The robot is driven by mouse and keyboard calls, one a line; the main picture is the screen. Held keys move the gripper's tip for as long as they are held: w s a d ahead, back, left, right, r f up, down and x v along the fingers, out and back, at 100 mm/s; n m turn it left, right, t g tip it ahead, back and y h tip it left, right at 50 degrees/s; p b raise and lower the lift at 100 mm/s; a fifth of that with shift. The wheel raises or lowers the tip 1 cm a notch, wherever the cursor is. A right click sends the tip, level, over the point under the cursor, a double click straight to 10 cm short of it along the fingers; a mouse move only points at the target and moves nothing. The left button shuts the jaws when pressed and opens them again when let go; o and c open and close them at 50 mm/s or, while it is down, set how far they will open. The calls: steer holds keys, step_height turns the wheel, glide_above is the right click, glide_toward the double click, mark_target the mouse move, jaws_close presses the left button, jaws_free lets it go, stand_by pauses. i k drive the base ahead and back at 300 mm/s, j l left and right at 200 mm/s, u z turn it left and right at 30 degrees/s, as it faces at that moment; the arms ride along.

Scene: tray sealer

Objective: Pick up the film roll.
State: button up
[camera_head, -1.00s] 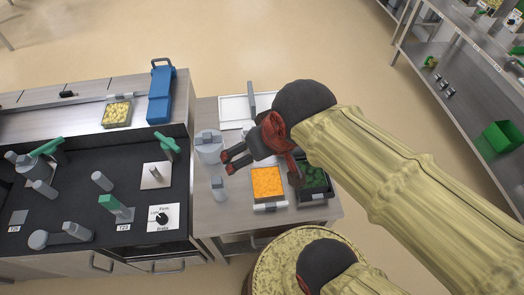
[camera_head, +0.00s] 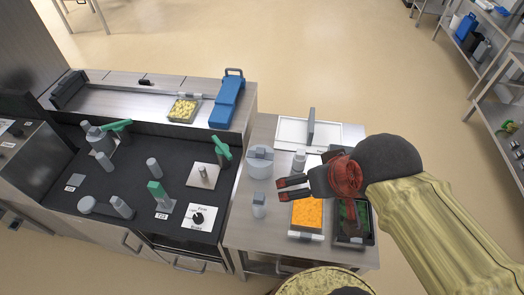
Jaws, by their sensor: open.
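I cannot single out the film roll for certain. A small white cylinder (camera_head: 299,158) stands on the side table behind my gripper and could be it, but it is too small to tell. My gripper (camera_head: 279,191) is open and empty above the side table (camera_head: 245,231). Its fingers point left, between a grey lidded pot (camera_head: 260,163) and an orange-filled tray (camera_head: 307,214). A small grey bottle-like piece (camera_head: 259,206) stands just left of the fingertips. My wrist and arm hide part of the table's right side.
A dark tray (camera_head: 352,236) is at front right. The black worktop (camera_head: 125,180) at left bears several grey posts and green levers. A blue case (camera_head: 228,102) stands behind.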

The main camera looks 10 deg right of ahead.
mark_target(260, 158)
steer(key=j+z, duration=0.25)
steer(key=z, duration=0.15)
steer(key=j+z, duration=0.65)
steer(key=z, duration=0.2)
